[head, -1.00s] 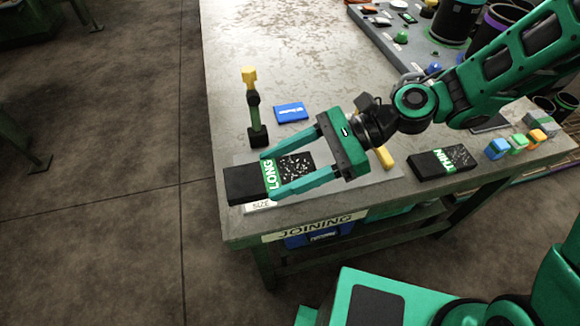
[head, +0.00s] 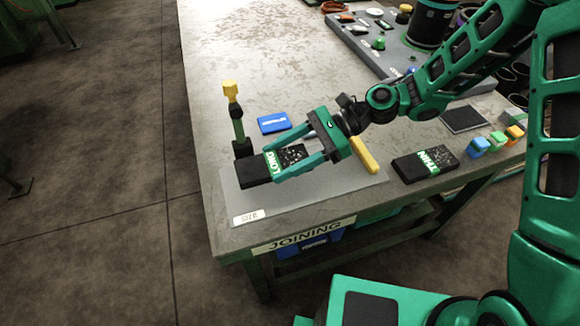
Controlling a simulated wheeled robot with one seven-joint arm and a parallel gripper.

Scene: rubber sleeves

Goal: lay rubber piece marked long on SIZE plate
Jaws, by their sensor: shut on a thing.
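The black rubber piece with the green LONG band (head: 256,170) is between the fingers of my gripper (head: 274,167), which is shut on it. The piece is over the grey SIZE plate (head: 300,200), toward its back left part. I cannot tell whether it touches the plate or hangs just above it. The plate's white SIZE label (head: 249,216) shows at its front left corner, uncovered. My fingers hide part of the piece's sides.
A yellow-topped green post (head: 236,118) stands close behind the piece, beside a blue card (head: 273,123). A yellow bar (head: 364,155) lies right of my gripper. The black THIN piece (head: 425,163) and small coloured blocks (head: 497,140) are further right. The plate's front is clear.

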